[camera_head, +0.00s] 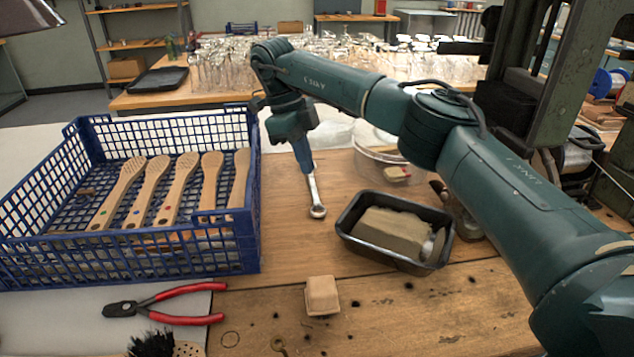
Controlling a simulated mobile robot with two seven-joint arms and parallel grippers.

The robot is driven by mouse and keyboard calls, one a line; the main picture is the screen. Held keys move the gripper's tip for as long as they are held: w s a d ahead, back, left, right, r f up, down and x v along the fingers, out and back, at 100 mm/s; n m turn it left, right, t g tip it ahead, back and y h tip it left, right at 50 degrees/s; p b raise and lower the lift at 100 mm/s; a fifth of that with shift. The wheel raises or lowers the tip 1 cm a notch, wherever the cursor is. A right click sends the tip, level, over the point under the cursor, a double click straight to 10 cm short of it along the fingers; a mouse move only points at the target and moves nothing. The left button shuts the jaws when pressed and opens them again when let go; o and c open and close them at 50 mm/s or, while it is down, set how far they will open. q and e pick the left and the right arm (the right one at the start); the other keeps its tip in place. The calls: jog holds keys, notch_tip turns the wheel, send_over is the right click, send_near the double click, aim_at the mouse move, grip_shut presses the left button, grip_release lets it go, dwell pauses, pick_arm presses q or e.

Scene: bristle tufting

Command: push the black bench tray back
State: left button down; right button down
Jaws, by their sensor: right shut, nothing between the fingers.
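The black bench tray (357,250) sits on the wooden bench right of centre. It holds a tan block (392,231) and a small pale item at its right end. My right arm reaches in from the right, passing behind and above the tray. My right gripper (306,168) points down, left of and beyond the tray, apart from it. It is shut. My left gripper is not in view.
A clear tub (372,170) stands just behind the tray. A blue crate (130,262) of wooden brushes is at left. Red-handled pliers (180,304) and a small wooden block (322,296) lie in front. Dark machinery stands at right.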

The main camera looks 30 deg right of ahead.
jog(key=x, duration=1)
jog(key=shift+w+b, duration=0.15)
jog(key=shift+b, duration=0.25)
jog(key=shift+s+d+r, duration=0.1)
jog(key=shift+s+d, duration=1.25)
jog(key=shift+s, duration=0.05)
pick_arm(q)
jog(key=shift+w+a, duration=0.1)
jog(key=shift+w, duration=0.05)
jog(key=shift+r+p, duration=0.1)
jog(key=shift+p, duration=0.2)
